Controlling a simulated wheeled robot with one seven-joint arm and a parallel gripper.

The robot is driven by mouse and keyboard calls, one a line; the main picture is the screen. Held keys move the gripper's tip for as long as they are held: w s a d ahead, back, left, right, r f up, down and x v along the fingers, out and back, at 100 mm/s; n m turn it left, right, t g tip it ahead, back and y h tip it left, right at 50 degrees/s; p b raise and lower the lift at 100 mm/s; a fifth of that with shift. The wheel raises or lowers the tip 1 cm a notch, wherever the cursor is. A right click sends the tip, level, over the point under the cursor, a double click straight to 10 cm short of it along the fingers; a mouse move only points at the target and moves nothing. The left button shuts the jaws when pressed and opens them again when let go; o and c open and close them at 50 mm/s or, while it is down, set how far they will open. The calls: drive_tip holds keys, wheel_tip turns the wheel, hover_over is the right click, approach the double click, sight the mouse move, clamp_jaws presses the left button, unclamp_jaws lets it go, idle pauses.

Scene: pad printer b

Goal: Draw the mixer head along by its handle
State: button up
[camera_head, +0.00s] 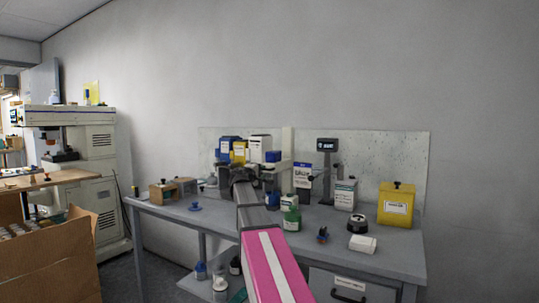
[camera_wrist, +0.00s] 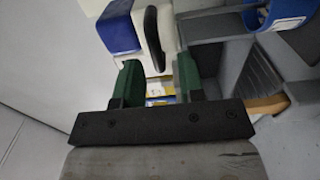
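In the wrist view a black curved handle (camera_wrist: 152,36) stands on a cream-white body (camera_wrist: 170,38), which I take to be the mixer head. My gripper (camera_wrist: 159,78) has its two green fingertips apart, with nothing seen between them but a gap onto yellow and blue things behind. The handle's near end lies just beyond the fingertips, roughly in line with the gap; I cannot tell whether they touch. In the head view my gripper (camera_head: 243,176) is over the back middle of the bench, and my arm hides much there. I cannot single out the handle in that view.
The bench's front left is mostly clear.

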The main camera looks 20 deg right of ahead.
drive_tip(key=shift+v, duration=2.05)
